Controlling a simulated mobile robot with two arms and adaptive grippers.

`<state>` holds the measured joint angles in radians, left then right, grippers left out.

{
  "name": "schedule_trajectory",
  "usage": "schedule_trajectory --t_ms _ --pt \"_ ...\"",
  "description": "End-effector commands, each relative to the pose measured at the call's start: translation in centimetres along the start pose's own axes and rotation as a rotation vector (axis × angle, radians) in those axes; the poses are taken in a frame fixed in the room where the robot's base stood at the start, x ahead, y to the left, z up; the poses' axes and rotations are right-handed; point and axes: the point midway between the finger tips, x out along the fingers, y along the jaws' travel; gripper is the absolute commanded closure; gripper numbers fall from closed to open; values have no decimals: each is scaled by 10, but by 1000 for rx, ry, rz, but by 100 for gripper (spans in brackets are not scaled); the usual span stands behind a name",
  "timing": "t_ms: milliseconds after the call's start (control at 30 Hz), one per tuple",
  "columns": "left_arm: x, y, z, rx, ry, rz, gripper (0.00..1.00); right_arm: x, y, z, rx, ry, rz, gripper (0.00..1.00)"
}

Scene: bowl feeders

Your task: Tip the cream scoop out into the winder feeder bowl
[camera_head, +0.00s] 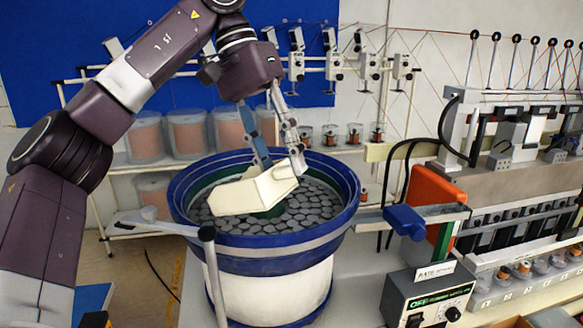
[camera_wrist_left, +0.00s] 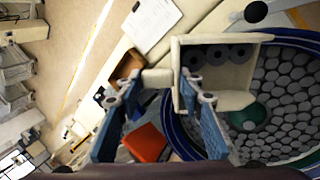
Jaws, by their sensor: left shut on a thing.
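My left gripper (camera_head: 281,165) is shut on the handle of the cream scoop (camera_head: 250,194). It holds the scoop above the blue-rimmed winder feeder bowl (camera_head: 265,256), with the broad end toward the left and tilted down. In the left wrist view the scoop (camera_wrist_left: 232,78) is box-like, and several dark grey round parts lie in it along one wall. The left gripper's fingers also show there (camera_wrist_left: 158,95). Many grey round parts (camera_head: 300,215) cover the bowl's floor around a green centre, partly hidden by the scoop. My right gripper is not in view.
A grey post (camera_head: 207,235) with an arm stands close at the bowl's front left. An orange plate (camera_head: 432,195) and blue block (camera_head: 405,221) are right of the bowl, above a control box (camera_head: 432,295). Clear bins (camera_head: 188,130) line the shelf behind.

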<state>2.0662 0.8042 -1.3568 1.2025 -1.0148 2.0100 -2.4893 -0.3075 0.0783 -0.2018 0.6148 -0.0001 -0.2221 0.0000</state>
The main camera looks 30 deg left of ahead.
Motion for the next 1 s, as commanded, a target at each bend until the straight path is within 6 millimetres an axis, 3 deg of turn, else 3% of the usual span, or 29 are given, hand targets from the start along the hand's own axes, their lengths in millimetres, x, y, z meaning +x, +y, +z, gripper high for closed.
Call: schedule_trajectory --t_ms 267,700,1000 --pt "-19 -18 0 -1 3 183 91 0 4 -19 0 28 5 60" --pt "-44 -43 0 -1 0 438 91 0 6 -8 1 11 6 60" --pt "-50 -48 0 2 2 497 91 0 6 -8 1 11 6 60"
